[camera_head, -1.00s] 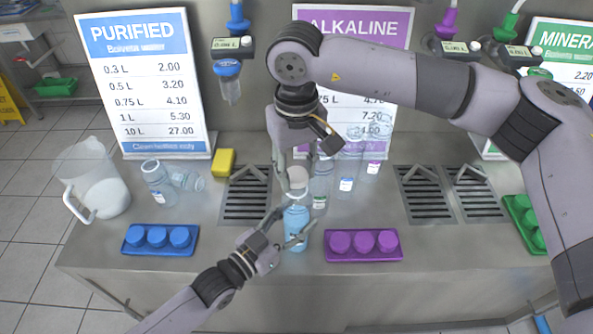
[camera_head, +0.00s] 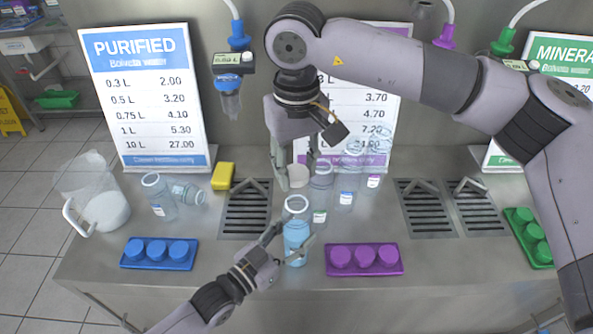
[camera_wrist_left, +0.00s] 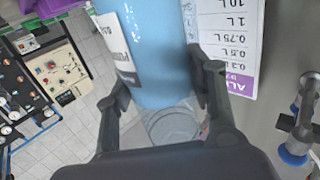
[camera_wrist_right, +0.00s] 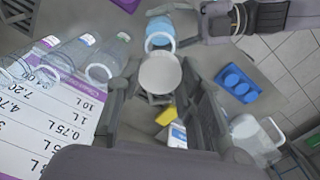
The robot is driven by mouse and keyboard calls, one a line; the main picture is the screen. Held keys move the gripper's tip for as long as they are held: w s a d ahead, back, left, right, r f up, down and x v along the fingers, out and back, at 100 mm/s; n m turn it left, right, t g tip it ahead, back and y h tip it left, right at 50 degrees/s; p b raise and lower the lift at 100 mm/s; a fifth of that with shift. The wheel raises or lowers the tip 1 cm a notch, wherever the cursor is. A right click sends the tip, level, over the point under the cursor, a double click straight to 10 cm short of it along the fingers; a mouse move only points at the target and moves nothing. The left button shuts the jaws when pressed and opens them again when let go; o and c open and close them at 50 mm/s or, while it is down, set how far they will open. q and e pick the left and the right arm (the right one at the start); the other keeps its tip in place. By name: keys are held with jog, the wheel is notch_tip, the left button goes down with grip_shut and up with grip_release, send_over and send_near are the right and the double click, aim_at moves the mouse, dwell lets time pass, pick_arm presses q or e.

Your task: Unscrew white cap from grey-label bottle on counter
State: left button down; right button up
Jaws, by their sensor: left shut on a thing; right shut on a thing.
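The bottle (camera_head: 296,242), filled with blue liquid, stands upright near the counter's front edge with its mouth open and uncapped. My left gripper (camera_head: 293,250) is shut around the bottle's body from the left. The left wrist view shows the bottle (camera_wrist_left: 158,60) between both fingers, with a pale label on its side. My right gripper (camera_head: 297,173) points down and is shut on the white cap (camera_head: 299,178), which is clear of the bottle, just above and behind its mouth. The right wrist view shows the cap (camera_wrist_right: 160,74) between the fingers and the open bottle neck (camera_wrist_right: 160,40) beyond.
Several clear bottles (camera_head: 346,190) stand right behind the bottle. A purple cap tray (camera_head: 337,272) lies to its right, a blue cap tray (camera_head: 130,262) to its left. A drain grate (camera_head: 245,212), yellow sponge (camera_head: 222,176) and pitcher (camera_head: 95,195) are further left.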

pick_arm(q)
jog(key=c, duration=0.6)
grip_release()
jog(key=shift+c, duration=0.2)
